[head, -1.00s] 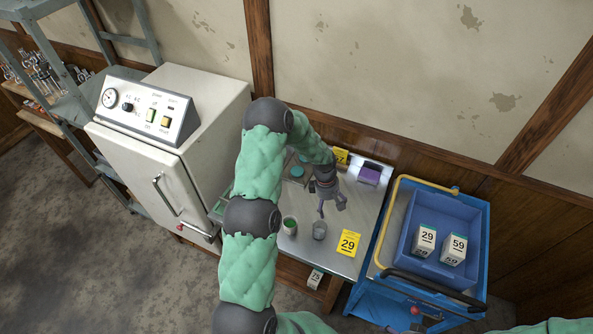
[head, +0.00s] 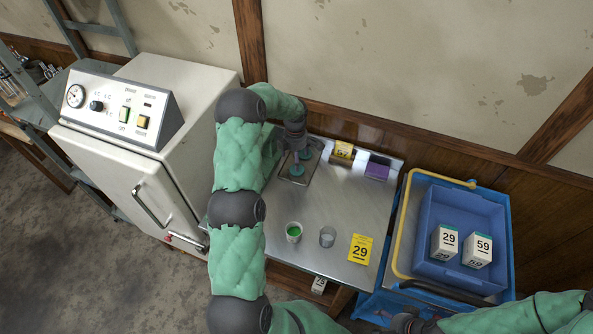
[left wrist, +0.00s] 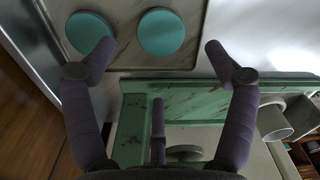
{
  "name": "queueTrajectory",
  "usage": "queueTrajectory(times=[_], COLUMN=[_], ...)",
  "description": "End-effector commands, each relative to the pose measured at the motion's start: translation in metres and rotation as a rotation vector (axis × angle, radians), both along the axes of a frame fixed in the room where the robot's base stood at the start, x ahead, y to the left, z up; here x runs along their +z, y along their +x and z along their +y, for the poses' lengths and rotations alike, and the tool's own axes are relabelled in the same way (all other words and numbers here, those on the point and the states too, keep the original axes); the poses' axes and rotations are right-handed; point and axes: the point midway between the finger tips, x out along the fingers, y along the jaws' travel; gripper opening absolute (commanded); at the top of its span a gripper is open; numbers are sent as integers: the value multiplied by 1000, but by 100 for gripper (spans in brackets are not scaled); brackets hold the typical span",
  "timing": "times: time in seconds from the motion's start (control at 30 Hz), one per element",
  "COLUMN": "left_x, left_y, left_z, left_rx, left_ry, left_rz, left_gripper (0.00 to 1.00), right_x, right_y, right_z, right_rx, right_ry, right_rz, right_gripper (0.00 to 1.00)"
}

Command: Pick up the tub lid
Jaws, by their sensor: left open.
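Two teal round lids show side by side on a grey plate (left wrist: 190,60) in the left wrist view, one at the left (left wrist: 90,32) and one near the middle (left wrist: 161,31). I cannot tell from the pictures which is the tub's. In the head view a teal lid (head: 297,170) lies partly hidden under my left gripper (head: 301,156). My left gripper is open and empty, and its fingers (left wrist: 159,52) are spread; the left fingertip overlaps the edge of the left lid in the picture. Contact cannot be told. The end of my right arm is at the bottom right of the head view.
A cup with green contents (head: 293,232) and a grey cup (head: 327,237) stand on the metal table (head: 300,258), near a yellow 29 card (head: 360,249). A yellow item and purple block (head: 377,171) are at the back. A blue crate (head: 440,200) holds two boxes. A white cabinet (head: 130,185) stands left.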

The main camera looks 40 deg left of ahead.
Motion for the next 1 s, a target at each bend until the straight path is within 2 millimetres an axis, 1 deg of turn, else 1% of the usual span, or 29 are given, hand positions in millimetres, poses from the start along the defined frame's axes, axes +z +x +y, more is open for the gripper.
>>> queueTrajectory(times=[0.03, 0.17, 0.4, 0.5, 0.6, 0.8, 0.83, 0.9, 0.97, 1.0], left_x=[-6, -15, -48, -57, -61, -61, -61, -61, -61, -61], left_y=[0, 0, 1, 1, 1, 1, 1, 1, 1, 1], left_z=[0, -1, -6, -6, -6, -6, -6, -6, -6, -6], left_rx=[0, 0, 0, 0, 0, 0, 0, 0, 0, 0], left_ry=[0, 0, 0, 0, 1, 1, 1, 1, 1, 1], left_rz=[0, 0, 0, 0, -2, -2, -2, -2, -2, -2], left_gripper=[86, 86, 86, 86, 86, 86, 80, 62, 47, 43], right_x=[-1, -2, -5, -6, -6, -6, -6, -6, -6, -6], right_y=[0, 0, 0, 0, 0, 0, 0, 0, 0, 0], right_z=[0, 0, 0, 0, 0, 0, 0, 0, 0, 0], right_rx=[0, 0, 0, 0, 0, 0, 0, 0, 0, 0], right_ry=[0, 0, 0, 0, 0, 0, 0, 0, 0, 0], right_rz=[0, 0, 0, 0, 0, 0, 0, 0, 0, 0], right_gripper=[75, 75, 75, 75, 75, 75, 75, 75, 75, 75])
